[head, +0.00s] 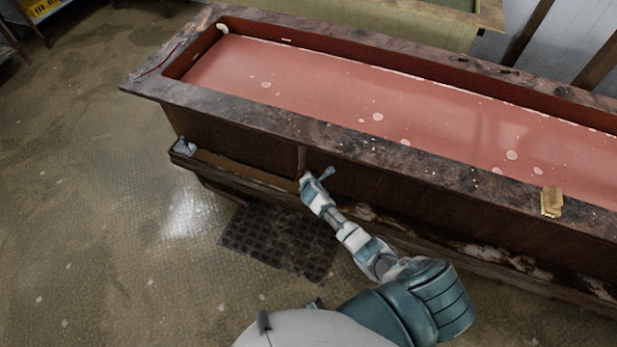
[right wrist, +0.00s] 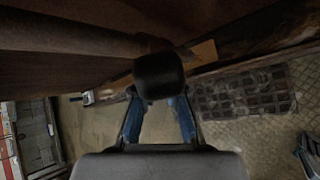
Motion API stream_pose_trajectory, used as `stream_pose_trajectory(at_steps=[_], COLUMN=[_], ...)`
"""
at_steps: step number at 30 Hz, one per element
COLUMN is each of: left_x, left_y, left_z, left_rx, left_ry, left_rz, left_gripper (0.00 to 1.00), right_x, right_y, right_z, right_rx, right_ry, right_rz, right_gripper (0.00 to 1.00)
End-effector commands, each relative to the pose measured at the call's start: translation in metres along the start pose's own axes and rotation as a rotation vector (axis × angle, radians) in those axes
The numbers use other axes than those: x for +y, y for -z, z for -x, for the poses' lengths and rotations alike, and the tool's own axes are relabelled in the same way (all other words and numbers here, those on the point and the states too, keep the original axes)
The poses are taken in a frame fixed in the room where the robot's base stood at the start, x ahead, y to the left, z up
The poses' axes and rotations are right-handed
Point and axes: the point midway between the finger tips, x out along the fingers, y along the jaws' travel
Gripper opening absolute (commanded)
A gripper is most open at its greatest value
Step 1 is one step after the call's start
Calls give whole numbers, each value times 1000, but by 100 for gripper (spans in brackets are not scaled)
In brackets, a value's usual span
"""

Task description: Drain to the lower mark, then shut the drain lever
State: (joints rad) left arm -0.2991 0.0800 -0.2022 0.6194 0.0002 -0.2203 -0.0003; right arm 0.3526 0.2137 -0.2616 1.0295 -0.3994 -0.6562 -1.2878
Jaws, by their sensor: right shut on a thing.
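The long dark wooden trough (head: 225,130) holds flat pinkish-red liquid (head: 330,85) with pale froth spots, its surface below the rim. Small pale patches (head: 222,28) show on the inner far wall; I cannot tell which is the lower mark. My right gripper (head: 312,183) is at the trough's near side, below the rim. In the right wrist view, the blue fingers of my right gripper (right wrist: 160,108) are shut on a dark rounded knob, which looks like the drain lever (right wrist: 160,75). The lever is mostly hidden by the gripper in the head view. My left gripper is out of view.
A dark grated mat (head: 278,242) lies on the wet-looking floor below the trough. A brass block (head: 551,202) sits on the near rim. A small grey fitting (head: 185,147) stands at the ledge's left end. Open floor (head: 90,220) lies to the left.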

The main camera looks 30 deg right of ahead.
Motion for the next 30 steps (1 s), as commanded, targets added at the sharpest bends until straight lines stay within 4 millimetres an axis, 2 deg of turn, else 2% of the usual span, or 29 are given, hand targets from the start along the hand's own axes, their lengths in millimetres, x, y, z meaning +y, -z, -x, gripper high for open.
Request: stream_pose_trajectory(at_steps=[1,4,17,23,30], left_x=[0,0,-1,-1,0], left_y=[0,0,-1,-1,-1], left_z=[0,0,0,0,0], left_rx=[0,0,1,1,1], left_ry=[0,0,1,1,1], left_rz=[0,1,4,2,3], left_gripper=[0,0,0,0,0], right_x=[2,2,2,1,1], right_y=[-10,-10,-2,-2,-5], right_z=[-1,-1,6,34,80], right_rx=[-15,-15,-8,-6,-9], right_ry=[-2,-3,-3,-4,-4], right_rz=[2,2,4,4,3], right_gripper=[14,37,37,37,37])
